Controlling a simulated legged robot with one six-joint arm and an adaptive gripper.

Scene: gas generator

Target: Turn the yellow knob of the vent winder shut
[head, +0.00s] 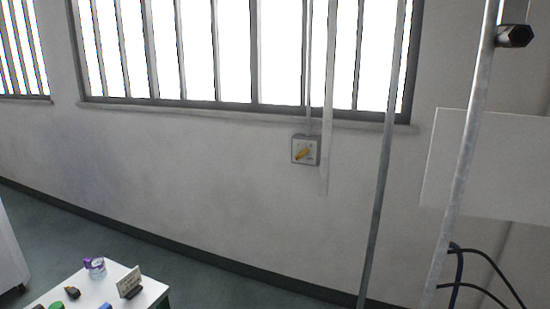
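A thin conduit runs up from the top of the box past the window. The knob is small in the picture, so its marks cannot be read. My gripper is not in view.
A white table (152,291) with several small items and a sign (129,281) stands at the lower left. Grey pipes (385,165) (466,150) and dark cables (458,270) are at the right. Green floor (45,228) lies along the wall.

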